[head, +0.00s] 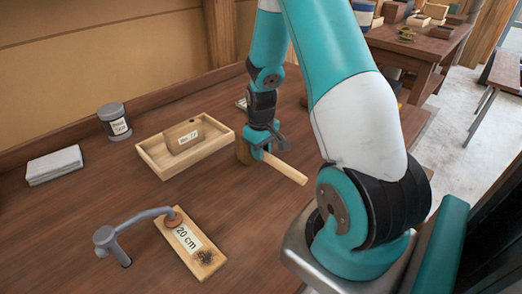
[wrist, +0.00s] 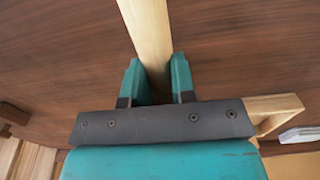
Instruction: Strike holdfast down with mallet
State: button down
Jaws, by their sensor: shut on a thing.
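The grey holdfast (head: 132,221) stands in the bench at the lower left of the head view. Its shaft goes down into the bench top and its arm reaches over to a round brown pad on a board marked "20 cm" (head: 205,257). My gripper (head: 263,154) is shut on the pale wooden handle of the mallet (head: 287,170), to the right of the holdfast and apart from it. In the wrist view the handle (wrist: 149,40) runs up from between my fingers (wrist: 156,80).
A shallow wooden tray (head: 150,160) holds a labelled wood block (head: 184,136). A grey labelled tin (head: 115,122) and a folded grey cloth (head: 54,165) stand near the back wall. The bench between mallet and holdfast is mostly clear. Another bench (head: 430,48) stands beyond.

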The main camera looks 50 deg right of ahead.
jog(key=shift+s+f, duration=0.1)
jog(key=shift+s, duration=0.05)
jog(key=shift+r+p, duration=0.6)
jog(key=shift+r, duration=0.05)
jog(key=shift+w+r, duration=0.15)
jog(key=shift+w, duration=0.05)
notch_tip(320, 180, up, 8)
jog(key=p, duration=0.6)
jog(key=shift+p, duration=0.4)
jog(key=c, duration=1.7)
grip_release()
grip_shut()
